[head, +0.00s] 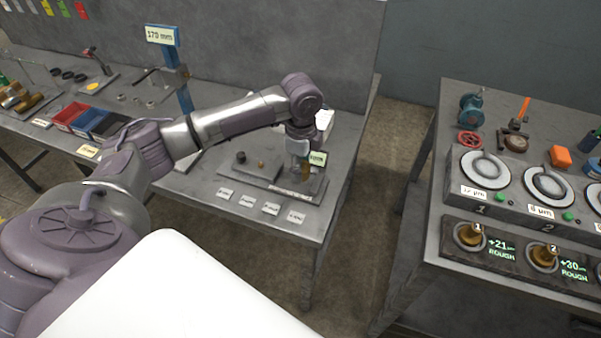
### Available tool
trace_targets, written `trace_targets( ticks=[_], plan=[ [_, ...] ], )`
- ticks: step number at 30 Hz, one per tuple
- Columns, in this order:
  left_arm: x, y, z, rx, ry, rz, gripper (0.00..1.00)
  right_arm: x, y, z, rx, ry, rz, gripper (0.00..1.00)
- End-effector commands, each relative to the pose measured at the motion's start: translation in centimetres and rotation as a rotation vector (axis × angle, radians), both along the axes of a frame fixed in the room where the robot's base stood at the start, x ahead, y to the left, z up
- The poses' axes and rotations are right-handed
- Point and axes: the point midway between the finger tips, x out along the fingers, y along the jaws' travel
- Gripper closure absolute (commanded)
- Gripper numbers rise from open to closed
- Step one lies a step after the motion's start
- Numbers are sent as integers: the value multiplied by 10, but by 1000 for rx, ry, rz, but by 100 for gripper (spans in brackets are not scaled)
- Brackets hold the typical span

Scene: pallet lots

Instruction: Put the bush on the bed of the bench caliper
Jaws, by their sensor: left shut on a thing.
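The bench caliper (250,172) is a flat grey slab near the right end of the left table, with a small green-lit display (317,158) at its right. My left gripper (304,165) points down over the slab's right part. It is shut on a brownish bush (306,173), which shows just below the fingers. I cannot tell whether the bush touches the bed or hangs slightly above it. The arm and gripper hide part of the caliper behind them. My right gripper is not in view.
A dark knob (241,157) and a small brass piece (261,164) are on the slab's left part. Several white labels lie along the table front. Red and blue bins (72,116) stand left. A floor gap separates the right table with its gauges (485,170).

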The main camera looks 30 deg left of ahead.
Motion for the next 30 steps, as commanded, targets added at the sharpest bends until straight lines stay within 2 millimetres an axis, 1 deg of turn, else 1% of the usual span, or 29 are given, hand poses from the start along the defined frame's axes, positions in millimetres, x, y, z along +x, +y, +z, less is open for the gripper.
trace_targets(
  ticks=[1,5,8,12,15,27,28,30],
  plan=[
    [7,4,-4,-1,1,3,95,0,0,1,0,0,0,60],
    [16,10,-10,-2,0,1,95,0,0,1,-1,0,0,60],
    [17,11,-18,-2,1,-1,95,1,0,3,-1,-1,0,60],
    [16,12,-39,1,2,0,95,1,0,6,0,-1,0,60],
    [16,11,-49,0,1,-1,95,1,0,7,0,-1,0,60],
    [16,11,-55,-1,0,-1,95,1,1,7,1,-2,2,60],
    [16,11,-55,0,0,-1,50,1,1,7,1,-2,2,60],
    [16,11,-55,0,0,-1,38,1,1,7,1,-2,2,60]
  ],
)
